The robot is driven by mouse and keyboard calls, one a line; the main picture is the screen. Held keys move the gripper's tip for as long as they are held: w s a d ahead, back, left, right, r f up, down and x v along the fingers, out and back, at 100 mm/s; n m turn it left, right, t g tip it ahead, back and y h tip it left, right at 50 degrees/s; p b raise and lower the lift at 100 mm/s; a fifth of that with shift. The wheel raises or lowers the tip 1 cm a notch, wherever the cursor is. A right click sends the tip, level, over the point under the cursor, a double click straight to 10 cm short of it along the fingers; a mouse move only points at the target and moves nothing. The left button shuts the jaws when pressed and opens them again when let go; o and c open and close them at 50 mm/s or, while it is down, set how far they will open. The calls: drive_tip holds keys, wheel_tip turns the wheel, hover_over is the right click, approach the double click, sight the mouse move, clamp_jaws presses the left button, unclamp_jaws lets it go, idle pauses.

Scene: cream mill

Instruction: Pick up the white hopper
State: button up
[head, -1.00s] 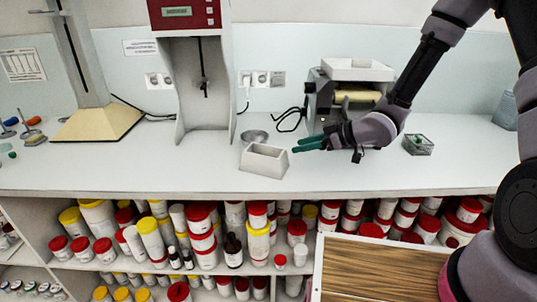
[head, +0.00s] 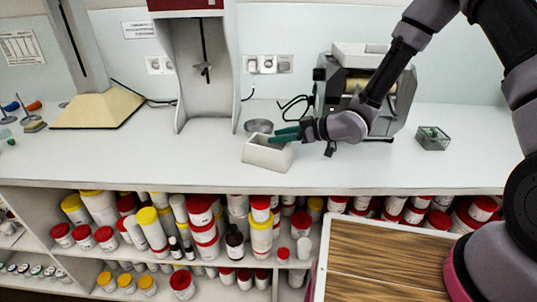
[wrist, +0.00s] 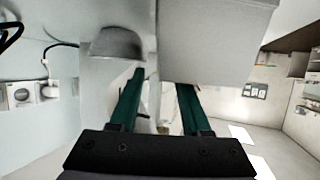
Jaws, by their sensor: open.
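The white hopper (head: 266,155), an open-topped box with sloping sides, stands on the white counter near its front edge. My gripper (head: 287,135) is at its upper right rear edge, with green fingers pointing left. In the wrist view the hopper (wrist: 218,40) fills the upper middle as a pale block, close beyond the fingertips. The gripper (wrist: 160,80) is open and empty there, one finger left of the hopper's edge and one in line with it. I cannot tell whether a finger touches the hopper.
A small metal bowl (head: 259,126) stands just behind the hopper. The roller mill (head: 335,95) is behind my arm. A tall white stand (head: 190,80) is behind left. The counter left of the hopper is clear.

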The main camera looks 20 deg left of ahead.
drive_tip(key=shift+x, duration=1.3)
clamp_jaws()
idle(0.4)
